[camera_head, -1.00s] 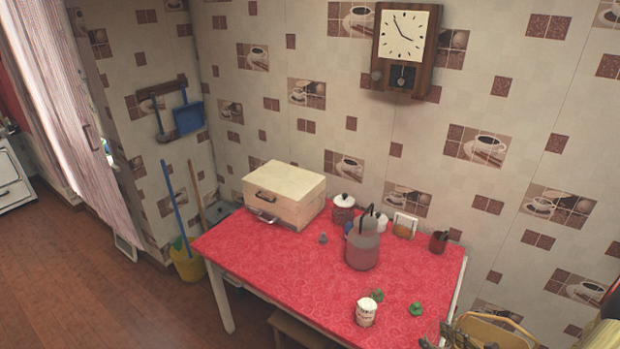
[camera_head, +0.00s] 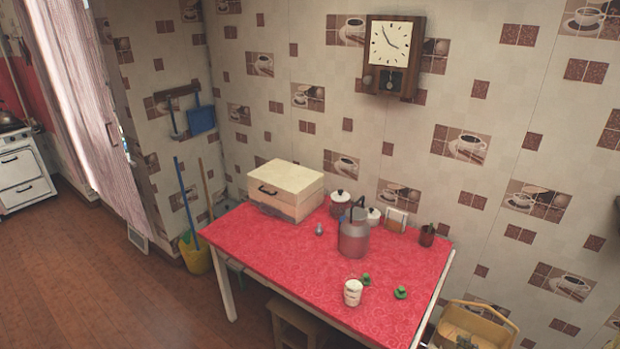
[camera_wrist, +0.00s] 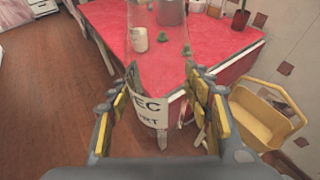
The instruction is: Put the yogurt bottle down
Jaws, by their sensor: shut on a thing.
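My gripper (camera_wrist: 158,98) shows in the wrist view, with its yellow-padded fingers on either side of the yogurt bottle (camera_wrist: 151,108). The bottle is see-through with a white label bearing dark letters, partly readable. My gripper is shut on it and holds it in front of the near end of the red-topped table (camera_wrist: 205,68); its height over the floor or table is hard to judge. The table (camera_head: 290,255) also shows in the head view. I cannot make out the gripper or the bottle there.
A yellow basket (camera_wrist: 262,115) stands right of the table. The table's front left is clear.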

